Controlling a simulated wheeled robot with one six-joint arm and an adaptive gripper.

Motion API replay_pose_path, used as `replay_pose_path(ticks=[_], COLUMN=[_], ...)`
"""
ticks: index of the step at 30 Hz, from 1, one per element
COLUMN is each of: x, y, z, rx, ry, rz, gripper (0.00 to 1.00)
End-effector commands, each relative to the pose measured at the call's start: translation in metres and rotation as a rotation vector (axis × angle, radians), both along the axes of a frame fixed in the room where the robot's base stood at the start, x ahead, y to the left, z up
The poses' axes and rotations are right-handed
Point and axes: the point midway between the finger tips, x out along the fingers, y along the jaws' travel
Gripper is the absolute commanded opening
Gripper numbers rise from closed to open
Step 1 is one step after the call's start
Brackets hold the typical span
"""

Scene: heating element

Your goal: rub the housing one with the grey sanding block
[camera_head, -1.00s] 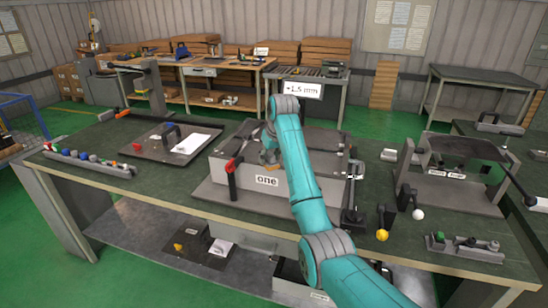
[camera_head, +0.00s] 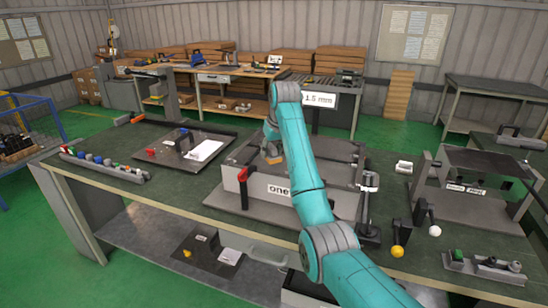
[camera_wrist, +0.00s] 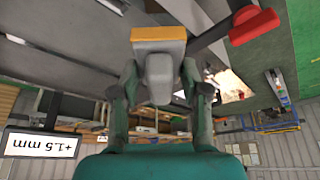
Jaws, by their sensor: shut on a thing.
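The housing one (camera_head: 262,187) is a grey box with a "one" label on its front, on a flat plate on the green bench. My teal arm hides part of its top and front. My gripper (camera_wrist: 158,82) is shut on the grey sanding block (camera_wrist: 160,70), which has an orange-yellow face at its far end. In the head view the orange part of the block (camera_head: 273,159) shows over the left part of the housing's top. I cannot tell whether it touches the surface. A red-handled clamp (camera_head: 243,178) stands at the housing's front left corner.
A second clamp (camera_head: 367,205) stands at the housing's right. A grey fixture (camera_head: 455,190) with labels is farther right. A dark plate with a white sheet (camera_head: 205,151) and a rack of coloured pieces (camera_head: 105,165) lie left. A "1.5 mm" sign (camera_head: 319,99) stands behind.

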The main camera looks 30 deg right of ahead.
Motion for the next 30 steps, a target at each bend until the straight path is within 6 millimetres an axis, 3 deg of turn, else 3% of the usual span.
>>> replay_pose_path(ticks=[9,25,30], x=[0.003,0.003,0.005], y=[0.006,0.006,0.017], z=[0.023,0.024,0.018], rx=[-0.001,-0.001,0.000], ry=[-0.002,-0.001,-0.001], rz=[0.002,0.002,0.018], gripper=[0.13,0.13,0.13])
